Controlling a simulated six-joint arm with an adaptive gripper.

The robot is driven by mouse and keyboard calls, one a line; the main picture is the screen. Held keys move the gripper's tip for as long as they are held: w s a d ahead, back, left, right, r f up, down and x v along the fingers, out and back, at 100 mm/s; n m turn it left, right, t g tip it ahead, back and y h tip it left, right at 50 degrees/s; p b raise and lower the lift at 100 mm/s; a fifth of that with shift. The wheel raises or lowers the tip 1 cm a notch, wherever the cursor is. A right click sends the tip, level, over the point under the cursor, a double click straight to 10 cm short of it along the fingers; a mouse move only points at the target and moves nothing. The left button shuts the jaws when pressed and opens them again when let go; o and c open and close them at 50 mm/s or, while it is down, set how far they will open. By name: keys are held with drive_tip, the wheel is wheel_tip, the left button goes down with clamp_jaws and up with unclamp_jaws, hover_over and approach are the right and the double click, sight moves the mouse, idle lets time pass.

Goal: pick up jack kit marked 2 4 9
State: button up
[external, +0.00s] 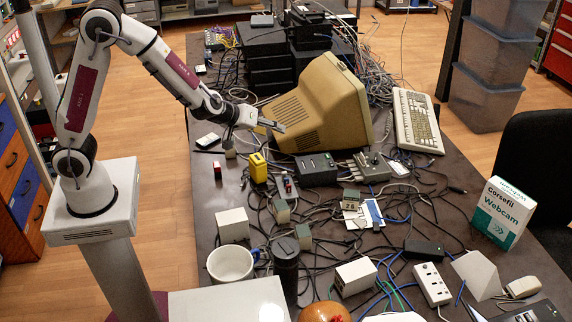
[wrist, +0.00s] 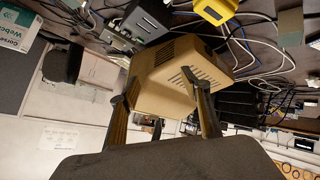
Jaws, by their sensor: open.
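My gripper (external: 272,126) is open and empty, held above the table in front of the beige monitor (external: 325,105). In the wrist view the fingers of my gripper (wrist: 162,98) are spread apart, with the monitor (wrist: 178,72) beyond them. I cannot read the marking 2 4 9 on anything. Several small boxes could be jack kits: a white box (external: 232,226) at the left, a white box with dark openings (external: 356,277) at the front, and grey-green blocks (external: 281,211) (external: 303,236) among the cables. Another small block (external: 351,197) has a marked label too small to read.
A yellow device (external: 258,167) stands below my gripper. A white mug (external: 230,264), a dark cylinder (external: 286,265), and a webcam box (external: 502,212) stand nearer the front. Loose cables cover much of the table. A keyboard (external: 417,121) lies right of the monitor.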

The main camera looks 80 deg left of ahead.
drive_tip(key=s+a+f+n+g+y, duration=0.1)
drive_tip(key=s+a+f+g+y, duration=0.1)
drive_tip(key=s+a+f, duration=0.1)
drive_tip(key=s+a+f+n+g+y, duration=0.2)
drive_tip(key=s+a+f+g+y, duration=0.1)
drive_tip(key=a+f, duration=0.3)
drive_tip(key=s+a+f+n+g+y, duration=0.2)
drive_tip(key=s+a+f+y, duration=0.1)
drive_tip(key=s+a+f, duration=0.1)
drive_tip(key=shift+s+a+f, duration=0.2)
drive_tip(key=shift+a+f, duration=0.1)
drive_tip(key=shift+f, duration=0.4)
drive_tip(key=shift+s+a+f, duration=0.15)
drive_tip(key=shift+a+f, duration=0.15)
drive_tip(key=shift+f, duration=0.4)
drive_tip(key=shift+s+a+f+g+y, duration=0.15)
drive_tip(key=shift+s+g+y, duration=0.1)
drive_tip(key=shift+s, duration=0.15)
drive_tip(key=shift+s+a+f+g+y, duration=0.1)
drive_tip(key=shift+s+g+y, duration=0.05)
drive_tip(key=shift+s+g, duration=0.15)
drive_tip(key=shift+x, duration=1.3)
drive_tip(key=shift+x, duration=2.6)
drive_tip(key=shift+f, duration=0.1)
drive_tip(key=shift+c, duration=0.3)
drive_tip(key=c, duration=1.2)
